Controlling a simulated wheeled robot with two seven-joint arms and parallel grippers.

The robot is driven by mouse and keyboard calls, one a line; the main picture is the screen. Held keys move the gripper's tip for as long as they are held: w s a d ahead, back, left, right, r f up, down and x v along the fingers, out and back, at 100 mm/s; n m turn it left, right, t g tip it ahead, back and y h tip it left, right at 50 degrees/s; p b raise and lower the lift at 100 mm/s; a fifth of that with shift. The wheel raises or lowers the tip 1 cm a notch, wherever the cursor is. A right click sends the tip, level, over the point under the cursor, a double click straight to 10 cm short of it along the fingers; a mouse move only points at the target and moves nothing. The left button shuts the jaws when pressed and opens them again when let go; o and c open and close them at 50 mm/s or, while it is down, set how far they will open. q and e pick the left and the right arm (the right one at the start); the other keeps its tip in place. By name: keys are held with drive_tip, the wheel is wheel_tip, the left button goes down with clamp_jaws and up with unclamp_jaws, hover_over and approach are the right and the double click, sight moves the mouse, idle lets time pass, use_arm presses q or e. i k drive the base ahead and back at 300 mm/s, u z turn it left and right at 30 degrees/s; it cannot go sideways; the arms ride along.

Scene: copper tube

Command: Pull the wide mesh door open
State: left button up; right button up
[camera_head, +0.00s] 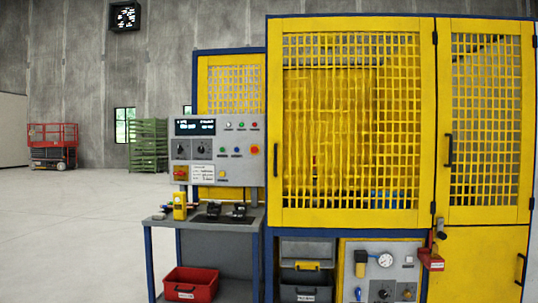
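The wide mesh door (350,125) is a large yellow framed panel on the front of the cabinet in the head view, right of the middle. It looks shut, flush with the blue frame. Dark hinge-like fittings (434,38) show along its right edge, top and bottom. Neither of my grippers shows.
A grey control panel (217,150) and a bench (205,222) stand left of the door, close to its left edge. A red bin (191,284) is below. A red device (431,259) hangs below the door's lower right corner. The floor at left is open.

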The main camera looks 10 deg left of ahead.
sight(421, 217)
drive_tip(key=u, duration=0.75)
drive_tip(key=i, duration=0.9)
drive_tip(key=u, duration=0.95)
drive_tip(key=i, duration=1.25)
drive_tip(key=z, duration=0.15)
